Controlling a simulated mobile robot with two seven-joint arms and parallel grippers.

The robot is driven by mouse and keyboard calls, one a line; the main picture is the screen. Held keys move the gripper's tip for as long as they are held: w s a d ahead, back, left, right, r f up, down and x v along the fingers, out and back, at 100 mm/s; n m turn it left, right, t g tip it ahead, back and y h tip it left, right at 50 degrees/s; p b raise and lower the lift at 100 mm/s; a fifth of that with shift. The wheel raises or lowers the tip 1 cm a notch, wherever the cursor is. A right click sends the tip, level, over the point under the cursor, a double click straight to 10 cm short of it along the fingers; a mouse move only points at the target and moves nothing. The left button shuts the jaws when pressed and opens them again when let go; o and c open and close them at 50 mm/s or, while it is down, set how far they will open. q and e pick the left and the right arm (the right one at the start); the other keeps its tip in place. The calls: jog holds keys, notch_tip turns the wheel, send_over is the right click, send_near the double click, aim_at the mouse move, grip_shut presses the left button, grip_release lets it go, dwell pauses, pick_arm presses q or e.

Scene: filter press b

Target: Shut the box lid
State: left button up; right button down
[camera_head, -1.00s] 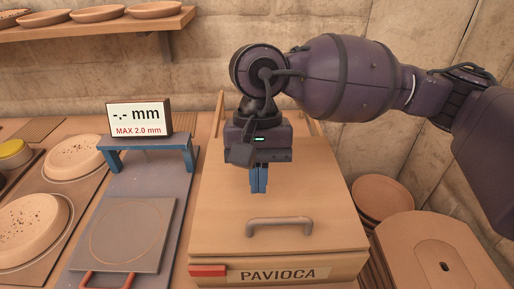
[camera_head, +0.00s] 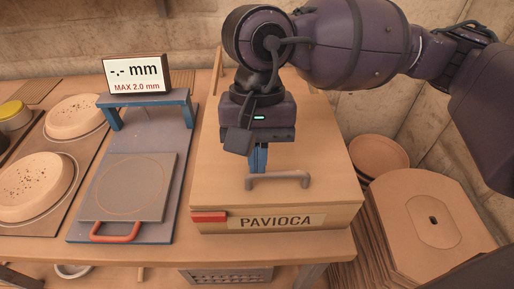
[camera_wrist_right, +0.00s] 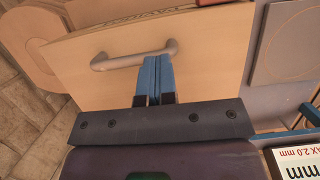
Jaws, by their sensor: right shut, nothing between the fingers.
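The wooden box (camera_head: 207,222) with the PAVIOCA label stands on the table at the centre of the head view. Its lid (camera_head: 325,165) lies flat over the top and looks shut; a small gap cannot be ruled out. A grey bar handle (camera_head: 278,178) is fixed near the lid's front edge; it also shows in the right wrist view (camera_wrist_right: 130,59). My right gripper (camera_head: 257,168) is shut and empty, pointing down just behind the handle. In the wrist view its blue fingertips (camera_wrist_right: 157,58) are close to the handle; contact cannot be told. My left gripper is out of view.
Left of the box are a grey plate with a red handle (camera_head: 115,237), a blue stand (camera_head: 150,100) with a display (camera_head: 137,74), and pale round cakes (camera_head: 35,180). Stacked wooden boards (camera_head: 455,255) and round discs (camera_head: 378,157) stand to the right.

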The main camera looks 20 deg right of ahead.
jog(key=shift+s+f, duration=0.25)
jog(key=shift+f, duration=0.05)
jog(key=shift+r, duration=0.1)
